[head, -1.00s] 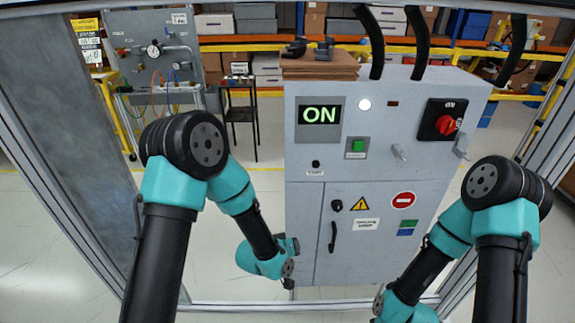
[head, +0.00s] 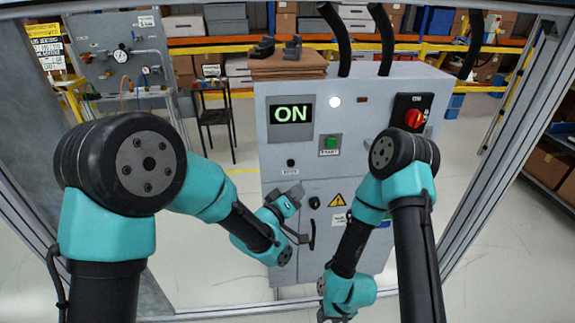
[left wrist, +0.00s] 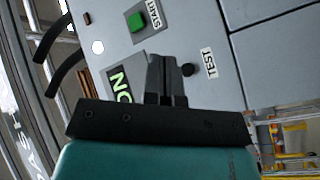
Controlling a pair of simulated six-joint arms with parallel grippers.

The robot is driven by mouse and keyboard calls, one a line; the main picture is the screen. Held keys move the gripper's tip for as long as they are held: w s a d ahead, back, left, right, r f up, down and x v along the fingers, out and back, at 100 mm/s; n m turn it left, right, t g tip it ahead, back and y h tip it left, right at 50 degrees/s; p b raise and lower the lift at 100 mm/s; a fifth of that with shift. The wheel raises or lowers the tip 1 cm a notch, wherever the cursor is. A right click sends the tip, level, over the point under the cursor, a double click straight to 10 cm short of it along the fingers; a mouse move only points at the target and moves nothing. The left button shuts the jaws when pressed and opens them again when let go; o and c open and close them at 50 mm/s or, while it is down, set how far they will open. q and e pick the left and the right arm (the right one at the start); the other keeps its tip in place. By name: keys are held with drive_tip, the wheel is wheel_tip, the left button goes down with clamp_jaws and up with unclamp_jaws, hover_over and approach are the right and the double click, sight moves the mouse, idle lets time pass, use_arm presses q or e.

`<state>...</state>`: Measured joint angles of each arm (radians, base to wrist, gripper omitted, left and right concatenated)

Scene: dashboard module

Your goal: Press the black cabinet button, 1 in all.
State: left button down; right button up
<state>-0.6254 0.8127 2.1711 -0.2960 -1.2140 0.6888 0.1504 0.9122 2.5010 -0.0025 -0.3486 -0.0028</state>
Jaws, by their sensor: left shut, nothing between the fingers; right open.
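The black button (head: 291,162) is a small round knob on the grey cabinet (head: 272,140), above a white label and below the ON display. In the left wrist view the button (left wrist: 189,70) sits right beside my fingers, by the TEST label (left wrist: 210,64). My left gripper (head: 296,192) is shut and empty, in front of the cabinet and a little below the button in the head view. In the left wrist view its fingers (left wrist: 164,62) show together; whether they touch the panel I cannot tell. My right gripper (head: 324,317) is low at the bottom edge, partly cut off, away from the button.
A green START button (head: 331,142), the lit ON display (head: 292,114) and a red rotary switch (head: 414,117) are on the same cabinet front. The cabinet door handle (head: 312,235) is just below my left gripper. My right arm crosses the cabinet's lower right.

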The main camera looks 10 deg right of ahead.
use_arm(q)
drive_tip(key=shift+w, duration=0.1)
drive_tip(key=shift+w+d, duration=0.2)
drive_tip(key=shift+w, duration=1.25)
drive_tip(key=shift+w+d, duration=0.15)
drive_tip(key=shift+w, duration=1.25)
drive_tip(key=shift+w+d, duration=0.2)
drive_tip(key=shift+w, duration=1.25)
drive_tip(key=shift+w, duration=0.4)
drive_tip(key=shift+w+d, duration=0.1)
drive_tip(key=shift+w, duration=0.3)
drive_tip(key=shift+s, duration=0.85)
drive_tip(key=shift+s+a, duration=0.25)
drive_tip(key=shift+s, duration=1)
drive_tip(key=shift+s+a, duration=0.2)
drive_tip(key=shift+s, duration=1)
